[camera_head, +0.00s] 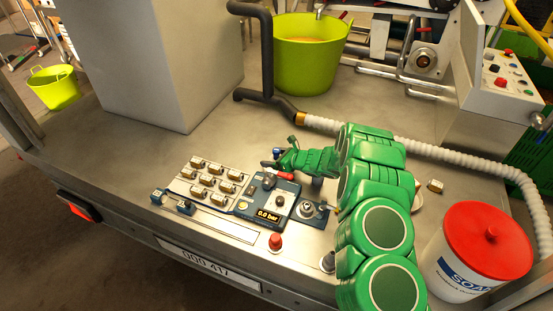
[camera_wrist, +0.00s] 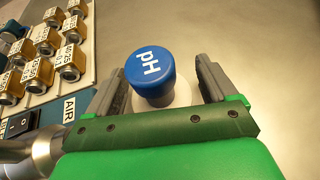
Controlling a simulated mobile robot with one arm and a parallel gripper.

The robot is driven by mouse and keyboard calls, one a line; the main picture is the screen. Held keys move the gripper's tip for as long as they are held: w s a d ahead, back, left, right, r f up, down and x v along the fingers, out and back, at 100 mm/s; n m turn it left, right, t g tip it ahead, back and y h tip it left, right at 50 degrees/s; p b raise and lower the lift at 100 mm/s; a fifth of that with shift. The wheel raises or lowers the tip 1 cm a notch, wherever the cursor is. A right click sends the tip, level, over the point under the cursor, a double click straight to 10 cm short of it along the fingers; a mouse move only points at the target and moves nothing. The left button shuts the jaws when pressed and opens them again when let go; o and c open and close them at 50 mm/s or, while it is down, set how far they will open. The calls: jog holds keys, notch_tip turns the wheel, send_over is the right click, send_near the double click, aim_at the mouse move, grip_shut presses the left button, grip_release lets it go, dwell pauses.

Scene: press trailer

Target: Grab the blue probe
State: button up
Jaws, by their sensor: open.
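The blue probe (camera_wrist: 150,73), a round blue cap marked "pH" with a pale base under it, stands between my gripper's two fingers in the wrist view. My gripper (camera_wrist: 162,70) is open, with one dark finger on each side of the cap. A gap shows on the right of the cap, and the left finger is closer to it. In the head view my gripper (camera_head: 281,157) is over the metal deck, just behind the control panel. The probe is small and hard to make out there, and my green arm comes in from the right.
A panel with a "0.0 bar" display (camera_head: 269,215) and a board of several brass fittings (camera_head: 208,179) lie close by on the left. A red knob (camera_head: 276,241) stands in front. A white hose (camera_head: 440,149) runs behind, and a red-lidded bucket (camera_head: 455,262) stands right.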

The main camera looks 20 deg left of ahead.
aim_at(275, 149)
jog(key=shift+c, duration=0.3)
jog(key=c, duration=1)
jog(key=shift+r, duration=0.1)
jog(key=shift+c, duration=0.2)
jog(key=shift+r, duration=0.25)
notch_tip(275, 149, up, 3)
jog(key=shift+f, duration=0.1)
jog(key=s+r, duration=0.1)
jog(key=s+d+r, duration=0.1)
jog(key=r, duration=0.1)
jog(key=s+d+r, duration=0.1)
jog(key=shift+d+r, duration=0.1)
jog(key=shift+r, duration=0.2)
jog(key=shift+s+d+r, duration=0.85)
jog(key=shift+s+d, duration=0.1)
jog(key=shift+s, duration=0.5)
jog(key=shift+s+d+r, duration=0.8)
jog(key=shift+s+d, duration=0.1)
jog(key=shift+s, duration=0.55)
jog(key=shift+s+d+r, duration=0.85)
jog(key=shift+s+d, duration=0.1)
jog(key=shift+s, duration=0.5)
